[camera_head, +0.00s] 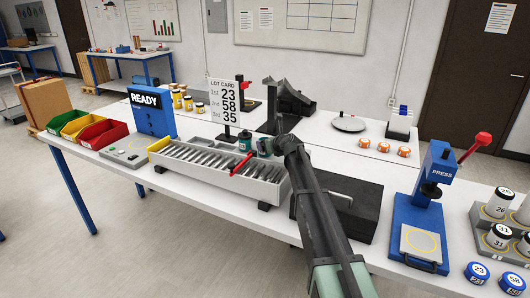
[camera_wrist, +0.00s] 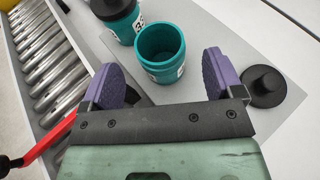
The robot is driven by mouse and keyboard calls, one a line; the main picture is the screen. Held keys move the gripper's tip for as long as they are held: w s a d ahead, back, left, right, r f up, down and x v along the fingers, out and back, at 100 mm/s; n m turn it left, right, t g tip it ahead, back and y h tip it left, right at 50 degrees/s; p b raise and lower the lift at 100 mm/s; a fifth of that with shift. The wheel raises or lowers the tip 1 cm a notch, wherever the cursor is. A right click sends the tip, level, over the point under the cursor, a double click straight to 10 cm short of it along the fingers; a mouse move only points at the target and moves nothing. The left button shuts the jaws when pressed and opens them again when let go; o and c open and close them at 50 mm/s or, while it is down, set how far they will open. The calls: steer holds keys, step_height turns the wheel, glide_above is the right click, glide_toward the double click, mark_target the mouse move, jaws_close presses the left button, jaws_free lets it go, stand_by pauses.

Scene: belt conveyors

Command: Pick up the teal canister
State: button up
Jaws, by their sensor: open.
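Two teal canisters stand on a grey plate (camera_wrist: 205,118) in the wrist view. One is an open, empty-looking teal canister (camera_wrist: 160,48), between and just beyond my finger pads. The other teal canister (camera_wrist: 120,22) has a black cap and a partly cut-off number label, behind and left of the open one. A loose black lid (camera_wrist: 263,88) lies to the right. My gripper (camera_wrist: 161,78) is open, with purple pads on either side, apart from the open canister. In the head view the capped canister (camera_head: 245,141) stands left of my gripper (camera_head: 270,147).
A roller conveyor (camera_head: 215,168) with a red lever (camera_head: 243,164) lies left of the canisters. A lot card (camera_head: 223,100) reading 23, 58, 35 stands behind. A black case (camera_head: 362,200) and blue press (camera_head: 425,225) stand to the right; orange pieces (camera_head: 383,148) lie behind.

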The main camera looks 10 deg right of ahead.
steer(key=b+x, duration=0.2)
steer(key=x, duration=0.3)
steer(key=shift+w+f, duration=0.1)
steer(key=c, duration=1)
steer(key=shift+r, duration=0.2)
step_height(320, 180, up, 20)
steer(key=p, duration=2)
